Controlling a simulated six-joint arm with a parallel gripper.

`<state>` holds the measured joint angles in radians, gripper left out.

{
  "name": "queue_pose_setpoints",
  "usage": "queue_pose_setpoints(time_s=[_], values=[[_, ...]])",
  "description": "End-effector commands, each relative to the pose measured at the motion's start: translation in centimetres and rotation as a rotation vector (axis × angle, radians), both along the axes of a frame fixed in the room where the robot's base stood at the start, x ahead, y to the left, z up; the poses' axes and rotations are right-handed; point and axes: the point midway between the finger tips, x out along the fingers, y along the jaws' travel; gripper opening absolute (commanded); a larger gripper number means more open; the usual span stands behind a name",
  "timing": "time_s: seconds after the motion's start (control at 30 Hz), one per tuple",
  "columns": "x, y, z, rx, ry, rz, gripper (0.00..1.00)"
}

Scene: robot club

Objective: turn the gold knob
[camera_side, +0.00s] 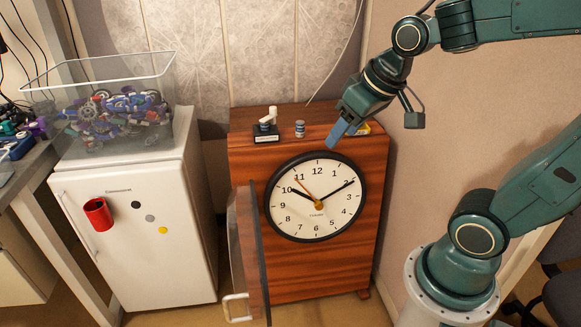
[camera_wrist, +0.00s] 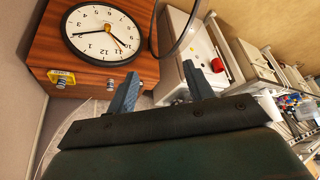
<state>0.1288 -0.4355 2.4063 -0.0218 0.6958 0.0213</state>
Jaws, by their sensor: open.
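The gold knob (camera_side: 319,204) sits at the centre of a round white clock face (camera_side: 290,215) with a black rim, on the front of a wooden cabinet (camera_side: 345,268). In the wrist view the clock face (camera_wrist: 84,22) is upside down at the upper left, with the knob (camera_wrist: 108,28) small at its centre. My gripper (camera_side: 339,133) is above the clock's top rim, in front of the cabinet's top edge and apart from the knob. In the wrist view my gripper's blue fingers (camera_wrist: 159,73) are spread with nothing between them.
A glazed round-framed door (camera_side: 246,255) with a white handle (camera_side: 236,308) stands open at the clock's left. Small items, including a figurine (camera_side: 267,120) and a little jar (camera_side: 299,129), stand on the cabinet top. A white fridge (camera_side: 150,235) bearing a clear bin (camera_side: 160,72) is further left.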

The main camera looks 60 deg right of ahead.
Motion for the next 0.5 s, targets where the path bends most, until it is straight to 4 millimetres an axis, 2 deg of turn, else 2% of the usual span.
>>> queue_pose_setpoints(time_s=[0.2, 0.5], values=[[4.2, -2.4, -2.0, 0.015, 0.012, -0.072, 0.52], [9.0, -6.4, -5.8, 0.039, 0.019, -0.168, 0.52]])
